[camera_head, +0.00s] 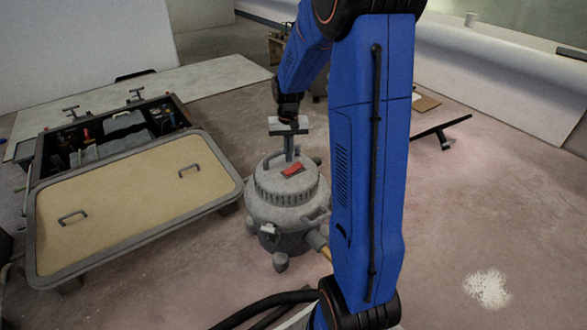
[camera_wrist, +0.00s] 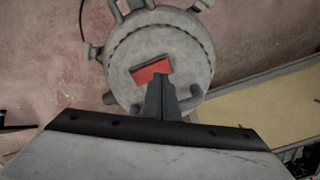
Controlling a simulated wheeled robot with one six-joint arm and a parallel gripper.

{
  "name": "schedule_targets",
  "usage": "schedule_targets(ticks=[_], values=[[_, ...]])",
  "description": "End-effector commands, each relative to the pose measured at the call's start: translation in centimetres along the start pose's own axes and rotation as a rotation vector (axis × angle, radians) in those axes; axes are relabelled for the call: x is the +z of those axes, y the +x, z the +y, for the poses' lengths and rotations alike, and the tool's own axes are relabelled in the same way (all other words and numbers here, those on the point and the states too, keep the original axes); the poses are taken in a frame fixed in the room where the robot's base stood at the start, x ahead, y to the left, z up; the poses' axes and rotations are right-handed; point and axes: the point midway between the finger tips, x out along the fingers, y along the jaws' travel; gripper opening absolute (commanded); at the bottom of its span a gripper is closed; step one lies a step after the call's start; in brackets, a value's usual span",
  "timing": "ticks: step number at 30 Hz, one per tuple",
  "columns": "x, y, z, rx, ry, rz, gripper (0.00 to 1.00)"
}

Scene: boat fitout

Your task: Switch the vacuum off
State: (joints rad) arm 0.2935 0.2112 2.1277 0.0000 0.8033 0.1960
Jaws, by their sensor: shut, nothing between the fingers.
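The vacuum (camera_head: 286,205) is a grey round canister standing on the floor in the middle of the head view. A red switch (camera_head: 292,170) sits on its lid. In the wrist view the vacuum's lid (camera_wrist: 185,55) is seen from above, with the red switch (camera_wrist: 152,71) near its middle. My gripper (camera_head: 289,157) is shut and empty, pointing down over the lid, just behind the switch in the head view. In the wrist view my gripper (camera_wrist: 161,80) overlaps the lower right edge of the switch. I cannot tell whether the fingertips touch it.
A dark hose (camera_head: 265,305) runs along the floor at the front. A black bar stand (camera_head: 442,133) is at the right. The floor at right is mostly clear.

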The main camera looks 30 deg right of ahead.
Motion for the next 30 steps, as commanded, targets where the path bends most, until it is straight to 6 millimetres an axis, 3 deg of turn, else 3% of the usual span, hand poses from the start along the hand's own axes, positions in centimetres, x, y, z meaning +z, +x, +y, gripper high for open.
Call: schedule_targets(ticks=[13, 30], values=[[0.0, -2.7, 0.0, 0.0, 0.0, 0.001, 0.0], [0.0, -2.9, 0.0, 0.0, 0.0, 0.001, 0.0]])
